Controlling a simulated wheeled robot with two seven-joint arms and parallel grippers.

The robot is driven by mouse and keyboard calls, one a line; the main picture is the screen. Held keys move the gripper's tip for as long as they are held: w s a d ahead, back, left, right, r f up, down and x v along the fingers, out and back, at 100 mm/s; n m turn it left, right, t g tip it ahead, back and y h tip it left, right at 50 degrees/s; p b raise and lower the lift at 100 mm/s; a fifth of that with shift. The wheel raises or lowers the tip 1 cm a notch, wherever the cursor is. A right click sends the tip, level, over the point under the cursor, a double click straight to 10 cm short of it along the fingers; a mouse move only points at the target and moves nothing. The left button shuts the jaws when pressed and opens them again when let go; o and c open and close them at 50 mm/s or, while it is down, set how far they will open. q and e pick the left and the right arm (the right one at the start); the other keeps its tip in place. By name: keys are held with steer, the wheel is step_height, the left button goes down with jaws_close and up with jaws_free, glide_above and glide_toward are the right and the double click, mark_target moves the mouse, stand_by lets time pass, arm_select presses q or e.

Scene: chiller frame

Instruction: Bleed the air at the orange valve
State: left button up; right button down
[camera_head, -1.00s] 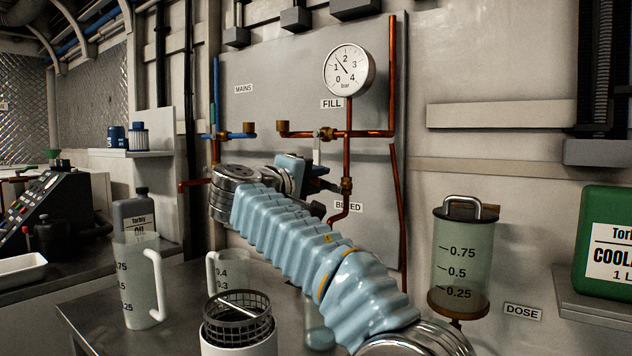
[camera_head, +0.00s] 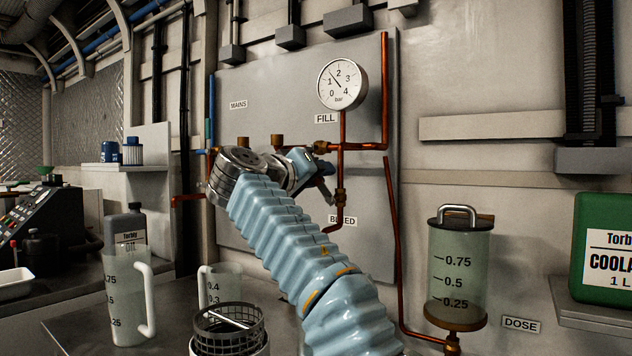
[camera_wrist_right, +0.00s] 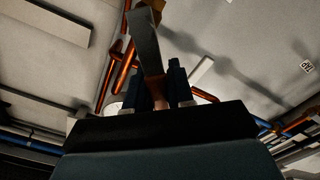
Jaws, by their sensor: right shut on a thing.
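The pipe panel (camera_head: 275,85) carries copper pipes with a FILL label (camera_head: 326,118) and a BLEED label (camera_head: 343,220). A brass fitting (camera_head: 341,196) sits on the copper pipe above the BLEED label. A brass valve body (camera_head: 321,147) sits just below the FILL label. My right gripper (camera_head: 326,183) is just below this body, its fingertips partly hidden by my wrist. In the right wrist view, the gripper (camera_wrist_right: 160,92) is shut on a grey flat lever (camera_wrist_right: 145,42) with a copper-coloured base. Which valve bears the lever is hard to tell. My left gripper is not in view.
A round gauge (camera_head: 342,83) reads between 1 and 2 bar. A DOSE vessel (camera_head: 457,270) hangs at right, beside a green coolant can (camera_head: 603,235).

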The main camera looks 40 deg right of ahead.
steer(key=shift+s+m, duration=0.1)
steer(key=shift+m, duration=0.2)
steer(key=c, duration=1.1)
jaws_free()
steer(key=shift+o, duration=0.2)
steer(key=shift+d+r, duration=0.1)
